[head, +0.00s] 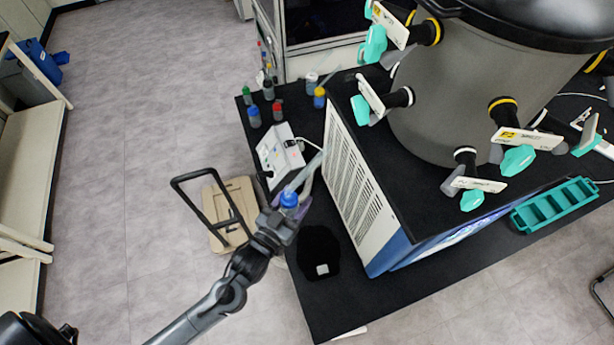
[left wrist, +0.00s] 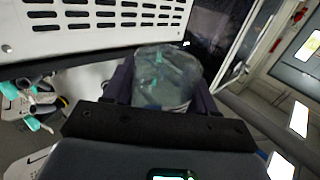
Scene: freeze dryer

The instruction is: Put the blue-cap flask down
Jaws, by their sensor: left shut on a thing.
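The blue-cap flask is in my left gripper (head: 299,190); its blue cap (head: 289,199) shows between the gripper parts in the head view. In the left wrist view its clear, rounded glass body (left wrist: 165,75) sits between the two dark purple fingers, which are shut on it. The gripper is over the left part of the black table (head: 335,310), beside the vented side of the freeze dryer (head: 350,185). I cannot tell whether the flask touches the table. The right gripper is not in view.
A white bench device (head: 281,152) and several colour-capped bottles stand behind the gripper. A black object with a white label (head: 320,252) lies in front of it. A teal rack (head: 554,205) is at the right. The front-left table corner is clear.

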